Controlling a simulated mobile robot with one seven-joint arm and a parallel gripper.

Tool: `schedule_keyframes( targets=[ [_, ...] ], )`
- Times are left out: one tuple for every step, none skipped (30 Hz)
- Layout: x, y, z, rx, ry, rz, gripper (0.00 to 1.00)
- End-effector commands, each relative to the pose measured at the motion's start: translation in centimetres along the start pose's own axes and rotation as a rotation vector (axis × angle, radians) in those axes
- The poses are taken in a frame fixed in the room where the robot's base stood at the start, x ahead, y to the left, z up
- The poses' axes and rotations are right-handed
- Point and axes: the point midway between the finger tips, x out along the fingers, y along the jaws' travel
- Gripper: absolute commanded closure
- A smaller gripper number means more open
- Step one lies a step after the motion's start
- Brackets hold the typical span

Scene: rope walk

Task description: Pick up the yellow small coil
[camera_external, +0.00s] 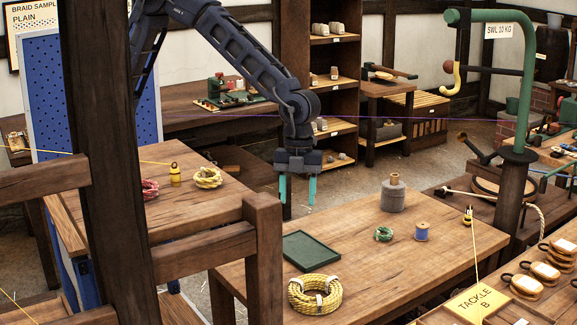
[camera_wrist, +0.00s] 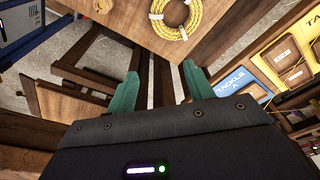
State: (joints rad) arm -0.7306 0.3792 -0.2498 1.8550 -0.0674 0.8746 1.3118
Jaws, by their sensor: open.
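A larger yellow coil with white ties (camera_external: 315,294) lies at the near end of the right table. A yellow coil with white ties also shows at the top of the wrist view (camera_wrist: 175,14); it looks like the larger one. My gripper (camera_external: 297,190) hangs in the air, fingers down, right of the small coil and apart from it. Its teal fingers are apart, with nothing between them in the wrist view (camera_wrist: 163,80).
The left table (camera_external: 200,215) has a wooden rail and post (camera_external: 263,255) at its near right. A dark post (camera_external: 100,160) stands in front of it. The right table (camera_external: 370,265) holds a green tray (camera_external: 312,250), green coil (camera_external: 384,234), blue spool (camera_external: 422,232) and grey cylinder (camera_external: 393,198).

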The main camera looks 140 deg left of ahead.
Motion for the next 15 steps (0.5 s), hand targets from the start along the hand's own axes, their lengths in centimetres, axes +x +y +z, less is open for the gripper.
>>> schedule_keyframes(
  targets=[
    [2.6,0.1,0.4,-0.001,-0.001,0.008,0.48],
    [4.1,0.2,0.6,-0.001,-0.001,0.01,0.48],
    [5.9,0.2,0.9,-0.001,-0.001,0.009,0.48],
    [7.3,0.2,1.1,0.0,-0.002,0.009,0.48],
    [8.7,0.2,1.3,0.0,-0.002,0.008,0.48],
    [10.2,0.1,1.5,0.001,-0.001,0.007,0.48],
    [11.3,0.1,1.6,0.001,-0.001,0.007,0.48],
    [12.2,0.1,1.8,0.001,-0.001,0.006,0.48],
    [13.3,0.1,1.9,0.001,-0.001,0.004,0.48],
    [13.9,0.1,2.1,0.001,-0.001,0.005,0.48],
    [14.4,0.1,2.1,0.001,-0.001,0.003,0.48],
    [15.1,0.0,2.2,0.001,-0.001,0.002,0.48],
    [15.4,0.0,2.3,0.001,-0.001,0.002,0.48],
    [15.7,0.0,2.4,0.0,-0.001,0.002,0.48],
    [15.9,0.0,2.4,0.001,0.0,0.001,0.48]
  ],
)
